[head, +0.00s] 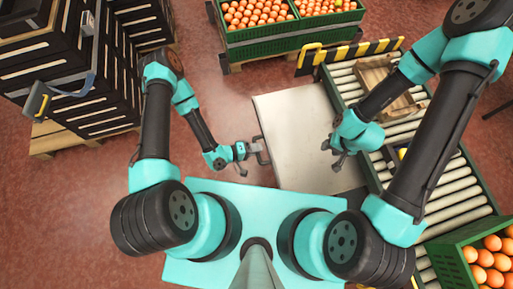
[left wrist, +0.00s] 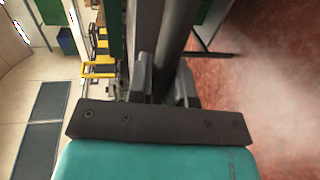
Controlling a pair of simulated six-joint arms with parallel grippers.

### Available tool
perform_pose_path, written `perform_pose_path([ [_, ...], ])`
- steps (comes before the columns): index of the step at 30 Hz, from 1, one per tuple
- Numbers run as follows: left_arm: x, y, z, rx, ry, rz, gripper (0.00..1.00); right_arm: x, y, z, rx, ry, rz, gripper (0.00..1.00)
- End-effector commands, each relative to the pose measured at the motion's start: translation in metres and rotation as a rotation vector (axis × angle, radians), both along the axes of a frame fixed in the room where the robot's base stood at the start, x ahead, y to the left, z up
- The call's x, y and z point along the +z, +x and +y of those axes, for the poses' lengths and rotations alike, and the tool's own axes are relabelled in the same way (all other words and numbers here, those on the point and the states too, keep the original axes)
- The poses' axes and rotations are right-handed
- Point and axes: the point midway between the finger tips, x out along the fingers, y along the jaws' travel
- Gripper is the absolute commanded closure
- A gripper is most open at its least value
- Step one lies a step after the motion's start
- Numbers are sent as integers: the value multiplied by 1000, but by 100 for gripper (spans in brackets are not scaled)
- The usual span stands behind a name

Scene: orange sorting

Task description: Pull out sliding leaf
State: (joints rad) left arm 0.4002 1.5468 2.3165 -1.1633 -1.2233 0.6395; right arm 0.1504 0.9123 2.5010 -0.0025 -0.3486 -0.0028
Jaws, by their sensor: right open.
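The sliding leaf (head: 300,125) is a flat pale grey panel in the middle of the head view, lying to the left of the roller conveyor. My left gripper (head: 262,150) is at the leaf's left edge, on a dark handle there. In the left wrist view its two dark fingers (left wrist: 167,85) stand close on either side of a grey bar (left wrist: 172,40) and look shut on it. My right gripper (head: 336,157) is open and empty, above the right part of the leaf. The contact at the handle is small in the head view.
The roller conveyor (head: 455,185) runs along the right with a wooden crate (head: 385,85) on it. Green crates of oranges stand at the top (head: 285,38) and bottom right (head: 455,255). Black crates (head: 90,75) are stacked at the left. Red floor left of the leaf is clear.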

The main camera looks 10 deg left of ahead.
Motion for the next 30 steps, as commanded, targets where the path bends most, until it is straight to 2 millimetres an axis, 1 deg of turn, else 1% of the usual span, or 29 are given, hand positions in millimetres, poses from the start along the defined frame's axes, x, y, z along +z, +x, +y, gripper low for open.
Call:
perform_pose_path([
  [1, 1, 0, 0, -1, -2, -2, 80, 0, 0, 0, 0, 0, 0, 57],
  [6, 0, 0, 0, 0, -1, -1, 64, 0, 0, 0, 0, 0, 0, 57],
  [9, 0, 0, 0, 0, -1, -1, 57, 0, 0, 0, 0, 0, 0, 57],
  [23, 0, 0, 2, 1, 0, 0, 57, 0, 0, 0, 0, 0, 0, 57],
  [26, 1, -2, 6, 3, 1, 1, 57, 0, 0, 0, 0, 0, 0, 57],
  [30, 3, -5, 16, 5, 0, -1, 57, 0, 0, 0, 0, 0, 0, 57],
])
